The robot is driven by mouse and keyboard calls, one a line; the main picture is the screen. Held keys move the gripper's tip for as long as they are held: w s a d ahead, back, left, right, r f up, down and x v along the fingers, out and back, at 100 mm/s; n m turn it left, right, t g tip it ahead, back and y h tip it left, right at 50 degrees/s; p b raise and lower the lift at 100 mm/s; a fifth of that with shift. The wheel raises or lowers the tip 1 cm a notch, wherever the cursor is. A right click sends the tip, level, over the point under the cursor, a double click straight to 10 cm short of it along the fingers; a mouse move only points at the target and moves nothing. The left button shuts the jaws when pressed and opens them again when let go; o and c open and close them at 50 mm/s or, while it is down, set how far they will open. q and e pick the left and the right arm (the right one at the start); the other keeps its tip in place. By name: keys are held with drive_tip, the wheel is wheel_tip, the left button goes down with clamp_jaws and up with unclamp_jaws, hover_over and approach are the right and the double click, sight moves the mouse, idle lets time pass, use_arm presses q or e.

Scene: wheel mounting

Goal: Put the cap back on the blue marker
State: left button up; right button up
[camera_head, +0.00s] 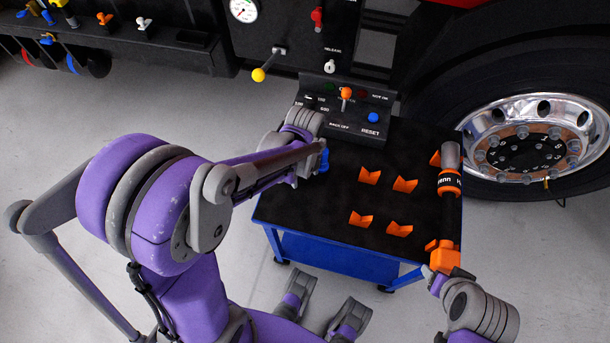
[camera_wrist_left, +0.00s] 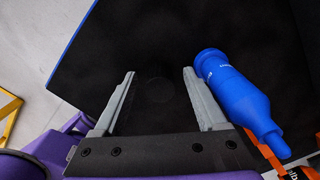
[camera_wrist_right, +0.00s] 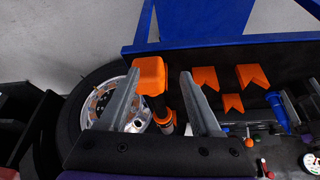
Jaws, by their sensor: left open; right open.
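A blue, bottle-shaped object with a narrow tip (camera_wrist_left: 236,95), perhaps the marker, is on the black tabletop in the left wrist view. It also shows in the head view (camera_head: 324,160) and the right wrist view (camera_wrist_right: 278,110). I cannot make out a separate cap. My left gripper (camera_wrist_left: 158,73) is open and empty; the blue object is beside its right finger, outside the jaws. In the head view my forearm hides most of this gripper. My right gripper (camera_wrist_right: 159,73) is open at the table's front right corner, with an orange block-shaped end (camera_wrist_right: 150,75) showing between its fingers.
Several orange notched holders (camera_head: 368,177) stand on the black-topped blue cart (camera_head: 300,205). A grey and orange tool (camera_head: 450,160) lies along its right edge. A control box (camera_head: 350,108) stands at the back. The truck wheel (camera_head: 530,140) is to the right. The table's front left is clear.

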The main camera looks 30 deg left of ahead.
use_arm(q)
clamp_jaws()
idle(0.4)
drive_tip(key=shift+r, duration=0.1)
wheel_tip(320, 180, up, 10)
drive_tip(key=shift+f+p, duration=0.1)
drive_tip(key=shift+p, duration=0.9)
